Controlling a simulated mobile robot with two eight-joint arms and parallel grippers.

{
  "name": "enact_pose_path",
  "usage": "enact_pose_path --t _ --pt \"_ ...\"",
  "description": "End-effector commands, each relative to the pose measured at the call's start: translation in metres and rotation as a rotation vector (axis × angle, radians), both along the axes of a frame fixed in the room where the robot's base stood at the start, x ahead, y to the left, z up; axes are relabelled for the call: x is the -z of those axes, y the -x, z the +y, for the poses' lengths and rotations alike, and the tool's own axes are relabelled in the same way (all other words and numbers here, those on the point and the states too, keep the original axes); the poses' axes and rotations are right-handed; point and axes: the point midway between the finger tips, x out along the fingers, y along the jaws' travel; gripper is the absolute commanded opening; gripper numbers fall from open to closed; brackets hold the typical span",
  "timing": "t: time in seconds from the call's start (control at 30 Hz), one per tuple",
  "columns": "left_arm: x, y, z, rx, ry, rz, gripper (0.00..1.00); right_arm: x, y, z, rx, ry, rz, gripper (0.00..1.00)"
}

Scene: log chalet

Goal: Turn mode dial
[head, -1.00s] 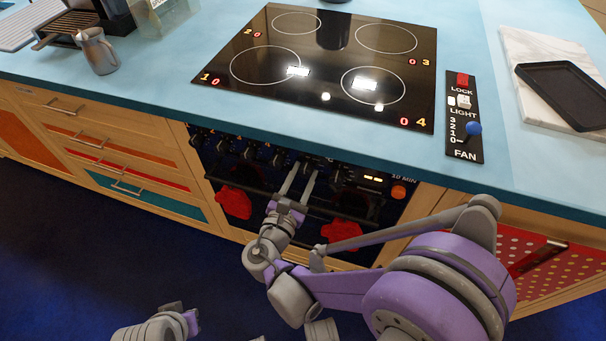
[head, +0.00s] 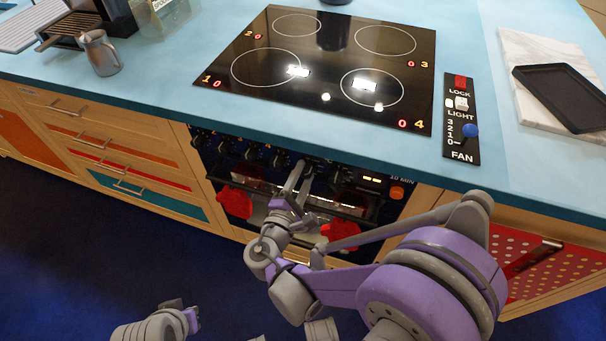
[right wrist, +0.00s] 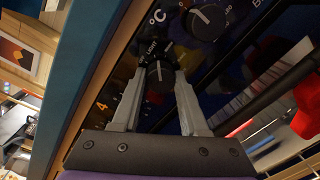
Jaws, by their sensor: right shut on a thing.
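The mode dial (right wrist: 158,73) is a black round knob with a white pointer mark on the oven's control panel. In the right wrist view it sits between the fingertips of my right gripper (right wrist: 160,82), which is shut on it. In the head view my right gripper (head: 302,172) reaches the panel under the counter edge, and its fingers largely hide the dial. The black oven (head: 262,203) shows a lit interior behind its window. My left gripper (head: 182,312) is low at the bottom edge, partly cut off, away from the oven; its jaw opening cannot be made out.
More knobs line the panel, one with a °C mark (right wrist: 207,17) beside the dial. Red mitt-like shapes (head: 234,202) hang at the oven front. A black cooktop (head: 335,110) and a fan control strip (head: 461,120) lie on the counter above. Open blue floor lies in front.

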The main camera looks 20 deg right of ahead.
Motion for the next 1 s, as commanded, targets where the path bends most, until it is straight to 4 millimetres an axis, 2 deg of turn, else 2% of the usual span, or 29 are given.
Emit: enact_pose_path --t 1.0 --pt "-0.012 0.001 0.0 0.0 0.0 -0.004 0.0 -0.001 0.001 -0.001 0.0 -0.8 -0.539 0.0"
